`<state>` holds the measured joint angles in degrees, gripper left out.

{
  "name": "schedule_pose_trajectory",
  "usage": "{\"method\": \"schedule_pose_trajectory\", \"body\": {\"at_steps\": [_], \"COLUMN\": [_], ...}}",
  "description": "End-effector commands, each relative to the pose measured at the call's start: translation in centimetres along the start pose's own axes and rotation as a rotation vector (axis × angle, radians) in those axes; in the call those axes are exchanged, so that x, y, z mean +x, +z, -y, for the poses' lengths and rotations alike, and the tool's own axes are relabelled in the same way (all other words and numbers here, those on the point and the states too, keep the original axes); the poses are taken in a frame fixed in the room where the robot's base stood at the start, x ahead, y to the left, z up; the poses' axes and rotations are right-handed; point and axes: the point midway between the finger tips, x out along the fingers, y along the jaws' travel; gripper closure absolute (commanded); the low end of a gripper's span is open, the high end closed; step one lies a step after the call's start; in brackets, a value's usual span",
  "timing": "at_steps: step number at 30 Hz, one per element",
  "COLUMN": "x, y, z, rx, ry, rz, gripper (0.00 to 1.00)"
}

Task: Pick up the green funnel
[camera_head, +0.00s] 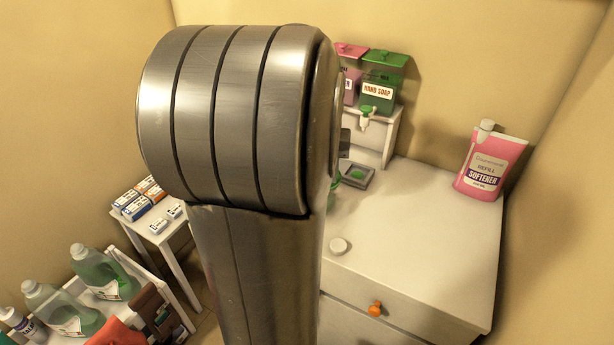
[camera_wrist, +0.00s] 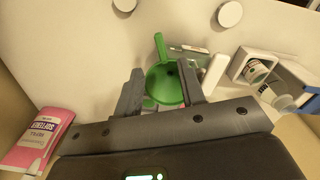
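The green funnel (camera_wrist: 165,85) shows in the wrist view, on the white surface just beyond and between my fingertips, with its narrow part pointing up the picture. My gripper (camera_wrist: 160,69) is open, with one finger on each side of the funnel in the picture. The fingers hide part of the funnel's edges, and I cannot tell whether they touch it. In the head view my arm hides the gripper and nearly all of the area around the funnel; a small green patch shows at the arm's right edge, but I cannot tell what it is.
A pink softener pouch (camera_head: 490,163) stands at the cabinet's back right. A green hand soap dispenser (camera_head: 380,82) is on a raised shelf. The cabinet's right front is clear.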

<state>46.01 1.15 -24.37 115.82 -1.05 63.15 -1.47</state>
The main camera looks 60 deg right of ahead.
Motion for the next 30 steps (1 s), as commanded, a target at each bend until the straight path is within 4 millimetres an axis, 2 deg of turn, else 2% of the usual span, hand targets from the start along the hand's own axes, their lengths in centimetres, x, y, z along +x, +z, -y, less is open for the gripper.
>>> {"method": "schedule_pose_trajectory", "body": {"at_steps": [3, 11, 19, 28, 30], "x": [2.0, 4.2, 8.0, 8.6, 8.6], "y": [0.0, -0.2, -0.6, -0.7, -0.7], "z": [0.0, 0.1, 0.2, 0.2, 0.2], "rx": [-0.001, -0.002, -0.002, -0.003, -0.003], "ry": [0.001, 0.001, 0.001, 0.0, 0.0], "rz": [0.003, 0.001, 0.002, -0.001, -0.001], "gripper": [0.64, 0.64, 0.64, 0.64, 0.68]}}
